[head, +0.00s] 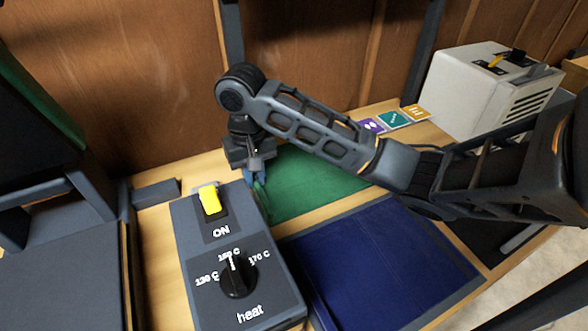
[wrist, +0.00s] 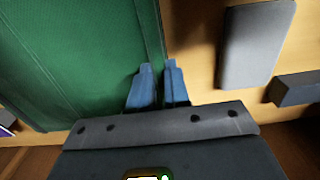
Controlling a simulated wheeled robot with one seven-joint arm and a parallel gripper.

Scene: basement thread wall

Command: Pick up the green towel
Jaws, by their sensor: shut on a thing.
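The green towel (head: 315,183) lies flat on the wooden table, behind a dark blue cloth-like panel. It also fills the left of the wrist view (wrist: 75,60). My gripper (head: 260,190) points down at the towel's left edge. In the wrist view, its blue fingers (wrist: 158,70) are close together, with the towel's edge strip between them. The gripper is shut on that edge. My arm hides part of the towel's right side in the head view.
A grey heat control box (head: 268,285) with a yellow switch stands just in front of my gripper. The dark blue panel (head: 380,265) lies right of it. Small coloured cards (head: 394,119) and a pale vented machine (head: 470,95) are at the back right. A wooden wall stands behind.

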